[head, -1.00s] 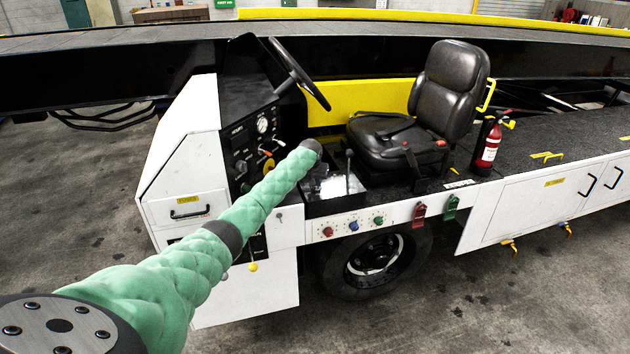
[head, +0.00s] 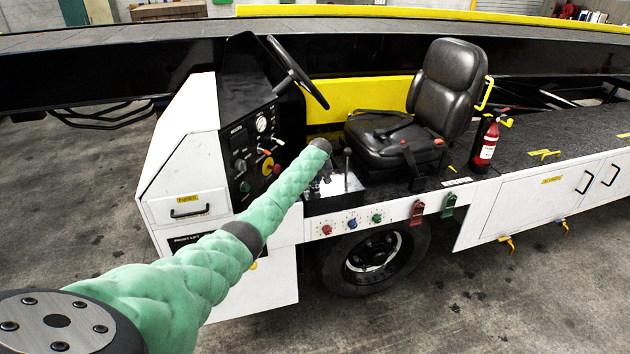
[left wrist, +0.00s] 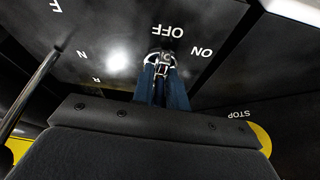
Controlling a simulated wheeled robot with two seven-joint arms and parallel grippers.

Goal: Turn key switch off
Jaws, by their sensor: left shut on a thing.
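In the left wrist view, the key switch (left wrist: 159,56) is a round metal fitting on a dark panel (left wrist: 100,55), between the white OFF and ON labels. My left gripper (left wrist: 161,73) reaches it with two blue fingers, shut on the small metal key at the switch. The fingers cover part of the key, so its exact angle is hard to tell. In the head view, my green left arm stretches to the console beside the seat, and its far end hides the key switch. My right gripper does not show.
A lever (left wrist: 30,92) stands at left. In the head view, the steering wheel (head: 298,72), black seat (head: 450,75) and gear lever (head: 347,165) surround the arm's end.

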